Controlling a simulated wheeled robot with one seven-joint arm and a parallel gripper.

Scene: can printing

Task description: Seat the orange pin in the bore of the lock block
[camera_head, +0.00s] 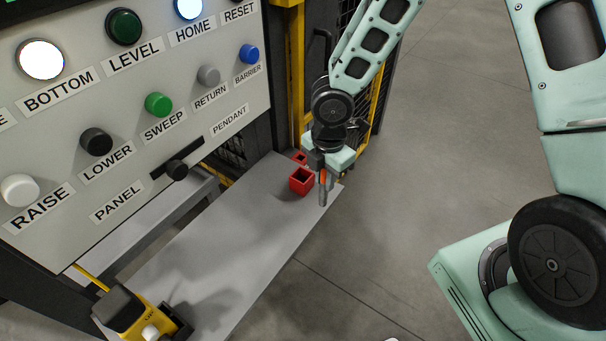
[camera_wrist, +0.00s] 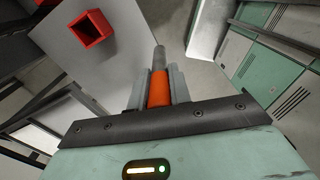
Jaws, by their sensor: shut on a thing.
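The orange pin (camera_wrist: 159,88) is between the fingers of my gripper (camera_wrist: 158,76), its grey shaft extending beyond the fingertips. In the head view the pin (camera_head: 323,186) hangs with its grey end down beside the shelf's far right edge, held by my gripper (camera_head: 323,172). A red open-topped square block (camera_head: 301,182) stands on the shelf just left of the pin, apart from it. The same block (camera_wrist: 91,29) shows at upper left in the wrist view. I cannot tell whether this red block is the lock block; no round bore is visible.
The grey shelf (camera_head: 217,248) is mostly bare. A smaller red piece (camera_head: 299,157) sits behind the red block. A button panel (camera_head: 130,120) rises at left. A yellow pendant (camera_head: 137,312) lies at the shelf's near end. Open floor (camera_head: 400,220) is at right.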

